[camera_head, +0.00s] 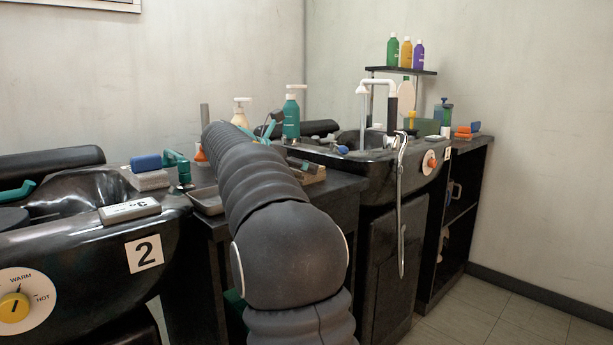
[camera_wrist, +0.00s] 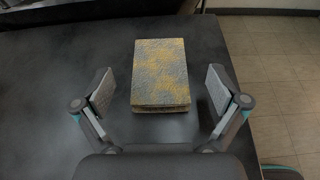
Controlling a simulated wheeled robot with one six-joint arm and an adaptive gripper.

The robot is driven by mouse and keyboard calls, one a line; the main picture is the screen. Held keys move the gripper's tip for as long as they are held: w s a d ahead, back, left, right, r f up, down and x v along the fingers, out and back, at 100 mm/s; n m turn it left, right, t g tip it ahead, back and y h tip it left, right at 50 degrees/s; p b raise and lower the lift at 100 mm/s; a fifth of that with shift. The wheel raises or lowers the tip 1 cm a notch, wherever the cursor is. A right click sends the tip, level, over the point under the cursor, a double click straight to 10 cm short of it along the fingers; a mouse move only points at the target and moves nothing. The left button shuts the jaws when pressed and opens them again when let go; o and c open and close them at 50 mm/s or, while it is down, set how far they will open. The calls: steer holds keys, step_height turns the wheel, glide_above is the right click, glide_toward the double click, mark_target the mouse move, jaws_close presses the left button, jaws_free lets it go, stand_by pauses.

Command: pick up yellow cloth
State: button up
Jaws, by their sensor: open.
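In the wrist view a folded, block-like thing with mottled yellow and grey patches (camera_wrist: 160,70) lies on a dark tabletop; it looks like the yellow cloth. My gripper (camera_wrist: 160,88) is open, with one finger pad to the left of its near part and one to the right. A gap shows on each side, and nothing is held. I cannot tell the pads' height above the table. In the head view my arm hides the middle, and I make out neither my gripper nor this cloth.
The dark tabletop (camera_wrist: 70,75) is bare around the cloth; tiled floor (camera_wrist: 275,75) lies beyond its right edge. In the head view a black basin marked 2 (camera_head: 90,225) stands left, and another basin with a tap (camera_head: 345,160) stands right. A teal pump bottle (camera_head: 291,117) stands behind my arm.

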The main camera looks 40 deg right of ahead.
steer(key=x, duration=0.3)
steer(key=shift+a, duration=0.1)
steer(key=c, duration=1.1)
steer(key=shift+c, duration=0.2)
